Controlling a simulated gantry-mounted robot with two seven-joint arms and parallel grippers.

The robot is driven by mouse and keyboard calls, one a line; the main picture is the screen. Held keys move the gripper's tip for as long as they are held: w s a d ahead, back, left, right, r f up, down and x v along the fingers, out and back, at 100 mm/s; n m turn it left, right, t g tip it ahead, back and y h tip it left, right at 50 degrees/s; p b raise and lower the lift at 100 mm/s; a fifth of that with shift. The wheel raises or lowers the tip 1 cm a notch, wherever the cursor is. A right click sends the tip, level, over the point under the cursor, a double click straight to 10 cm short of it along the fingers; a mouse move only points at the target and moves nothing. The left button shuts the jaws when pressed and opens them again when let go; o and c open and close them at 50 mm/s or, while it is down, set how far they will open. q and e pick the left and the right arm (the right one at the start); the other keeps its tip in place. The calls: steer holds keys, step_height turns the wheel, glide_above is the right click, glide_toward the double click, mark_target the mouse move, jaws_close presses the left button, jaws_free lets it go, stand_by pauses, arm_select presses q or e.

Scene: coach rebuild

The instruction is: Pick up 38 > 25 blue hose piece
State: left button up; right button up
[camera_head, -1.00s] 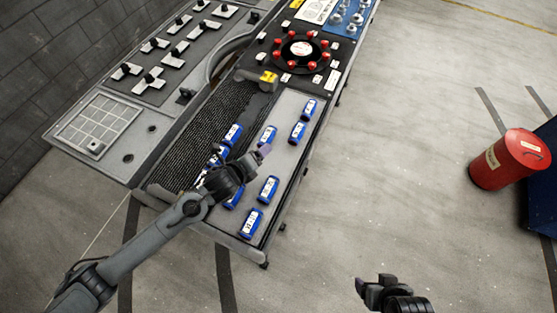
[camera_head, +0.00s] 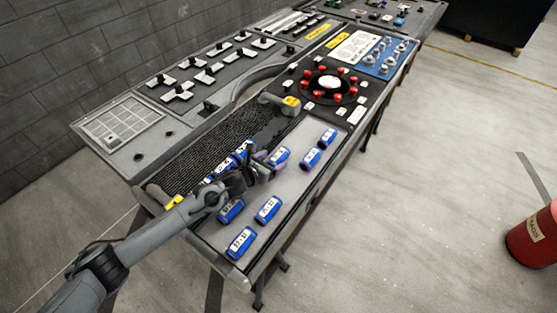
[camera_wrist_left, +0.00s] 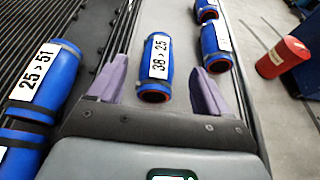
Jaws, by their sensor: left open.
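The blue hose piece labelled 38 > 25 (camera_wrist_left: 157,57) lies on the grey tray in the left wrist view, its white label facing up and a red-rimmed open end toward me. It is the blue piece just beyond my left gripper in the head view (camera_head: 280,155). My left gripper (camera_wrist_left: 157,85) is open, its two purple fingers on either side of the piece's near end. I cannot tell whether they touch it. In the head view the left gripper (camera_head: 268,167) is low over the tray. My right gripper is out of view.
A blue hose piece labelled 25 > 51 (camera_wrist_left: 38,78) lies to the left by the black ribbed mat (camera_head: 190,165). Other blue pieces (camera_head: 267,209) lie around on the tray. A round dial with red knobs (camera_head: 330,88) is beyond. A red drum (camera_head: 535,238) stands on the floor.

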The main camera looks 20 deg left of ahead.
mark_target(275, 158)
arm_select(q)
steer(key=shift+b+x, duration=0.6)
steer(key=shift+x, duration=2.1)
steer(key=shift+a, duration=0.1)
steer(key=c, duration=1.1)
steer(key=shift+r, duration=0.15)
